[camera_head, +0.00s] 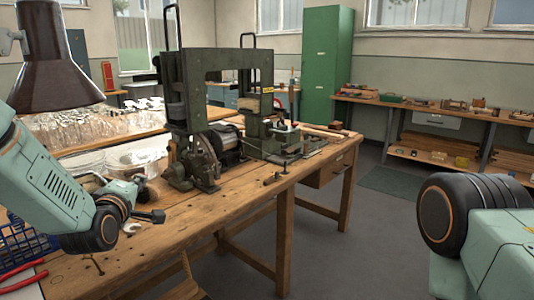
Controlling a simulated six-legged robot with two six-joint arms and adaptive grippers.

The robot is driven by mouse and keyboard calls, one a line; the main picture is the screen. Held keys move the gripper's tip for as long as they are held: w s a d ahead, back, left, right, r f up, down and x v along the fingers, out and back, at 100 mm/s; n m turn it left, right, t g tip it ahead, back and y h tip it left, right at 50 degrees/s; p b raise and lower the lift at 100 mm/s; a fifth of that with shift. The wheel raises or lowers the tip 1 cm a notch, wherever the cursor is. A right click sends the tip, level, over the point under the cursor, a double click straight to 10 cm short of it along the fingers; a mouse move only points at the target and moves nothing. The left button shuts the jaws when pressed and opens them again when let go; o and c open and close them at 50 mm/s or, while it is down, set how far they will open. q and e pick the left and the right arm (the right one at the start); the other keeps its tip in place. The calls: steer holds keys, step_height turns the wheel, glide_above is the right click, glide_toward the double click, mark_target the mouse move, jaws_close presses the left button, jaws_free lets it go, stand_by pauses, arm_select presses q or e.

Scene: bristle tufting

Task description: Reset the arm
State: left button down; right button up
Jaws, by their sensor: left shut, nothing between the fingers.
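My left arm comes in from the left, over the near left part of the wooden workbench (235,225). My left gripper (148,203) is at the end of it, small and partly hidden by my own wrist. It is shut and holds nothing. It hangs over the bench, to the left of the dark green tufting machine (205,105) and apart from it. Of my right arm only a thick joint shows at the lower right; the right gripper is out of view.
A dark lamp shade (50,65) hangs above my left arm. Clear glassware (95,122) stands behind it. A blue basket (20,245) is at the lower left. A green cabinet (325,65) and shelf bench (450,112) stand behind. The bench front is mostly clear.

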arm_select(q)
steer(key=s+d+f+m+g, duration=0.2)
steer(key=s+f+m+g, duration=0.15)
steer(key=s+f, duration=0.4)
steer(key=s+d+f+m+g+h, duration=0.1)
steer(key=s+d+f+m+g, duration=0.2)
steer(key=s+f, duration=0.45)
steer(key=s+d+f+m+g, duration=0.1)
steer(key=s+f+m+g, duration=0.3)
steer(key=f, duration=0.6)
steer(key=s+d+f+m+g, duration=0.1)
steer(key=s+f, duration=0.4)
steer(key=s, duration=0.9)
steer(key=s+d+f+m+g, duration=0.1)
steer(key=s+f+m+g, duration=0.2)
steer(key=s, duration=1.2)
step_height(320, 180, down, 3)
steer(key=shift+f+g, duration=0.1)
steer(key=shift+g, duration=1.15)
